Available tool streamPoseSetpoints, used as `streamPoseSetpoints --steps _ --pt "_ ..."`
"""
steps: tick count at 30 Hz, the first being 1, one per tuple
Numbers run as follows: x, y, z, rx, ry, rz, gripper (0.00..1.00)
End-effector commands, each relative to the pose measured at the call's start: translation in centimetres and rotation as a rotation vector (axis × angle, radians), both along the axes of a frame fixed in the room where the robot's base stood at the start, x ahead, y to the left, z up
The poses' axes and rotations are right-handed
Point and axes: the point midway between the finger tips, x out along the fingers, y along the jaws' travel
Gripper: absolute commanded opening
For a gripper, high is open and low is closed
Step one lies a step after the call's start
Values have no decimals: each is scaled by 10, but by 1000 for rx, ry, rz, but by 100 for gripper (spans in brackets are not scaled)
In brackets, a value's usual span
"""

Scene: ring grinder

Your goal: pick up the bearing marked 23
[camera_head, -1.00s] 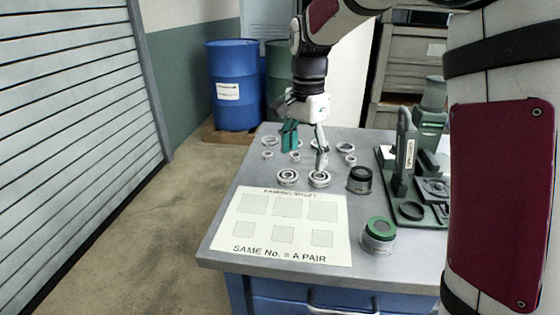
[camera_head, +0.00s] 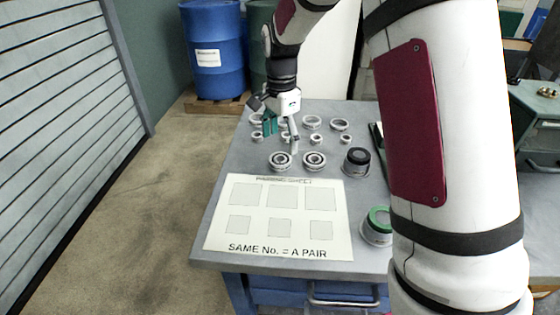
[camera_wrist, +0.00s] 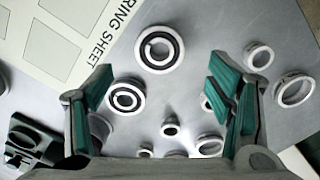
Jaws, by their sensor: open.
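Two large bearings with dark ball races lie side by side on the grey table, a left one (camera_head: 280,161) and a right one (camera_head: 314,161). Two dark-raced bearings also show in the wrist view, one (camera_wrist: 160,49) beyond the fingertips and one (camera_wrist: 126,97) beside the left finger. I cannot read the number 23 on any part. My gripper (camera_head: 282,134) is open and empty above the table, just behind the large bearings.
Plain rings (camera_head: 312,122) and smaller rings (camera_head: 344,139) lie behind the bearings, some partly hidden by my gripper. A white pairing sheet (camera_head: 280,208) with empty squares lies in front. A black-topped pot (camera_head: 357,162) and a green-topped pot (camera_head: 377,225) stand right.

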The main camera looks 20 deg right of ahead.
Motion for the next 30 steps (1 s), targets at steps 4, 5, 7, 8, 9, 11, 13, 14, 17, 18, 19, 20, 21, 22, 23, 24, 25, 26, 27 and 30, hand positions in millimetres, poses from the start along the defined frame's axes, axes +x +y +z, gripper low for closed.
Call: streamPoseSetpoints --steps 4,5,7,8,9,11,13,14,17,18,19,20,21,22,23,24,25,26,27,30 --pt "0 0 -8 0 -1 0 75" --pt "0 0 -10 0 0 0 75" --pt "-1 0 -18 1 1 0 75" --pt "-1 1 -22 0 2 0 75" --pt "-1 1 -29 1 3 0 75" --pt "-1 1 -37 0 2 -1 75" --pt "0 1 -47 1 1 -1 75" --pt "0 1 -50 1 1 -1 75" --pt "0 1 -57 2 -2 0 75" --pt "0 2 -58 1 -2 0 75" --pt "0 2 -59 1 -3 0 75" --pt "0 1 -59 1 -3 0 75" --pt "0 2 -59 1 -3 1 75" --pt "0 1 -59 1 -3 0 75" --pt "0 1 -59 1 -3 1 75" --pt "0 1 -59 1 -3 0 75" --pt "0 1 -59 1 -3 0 72" --pt "0 1 -59 1 -3 0 66" --pt "0 1 -59 1 -3 0 57" --pt "0 1 -59 1 -3 0 34"
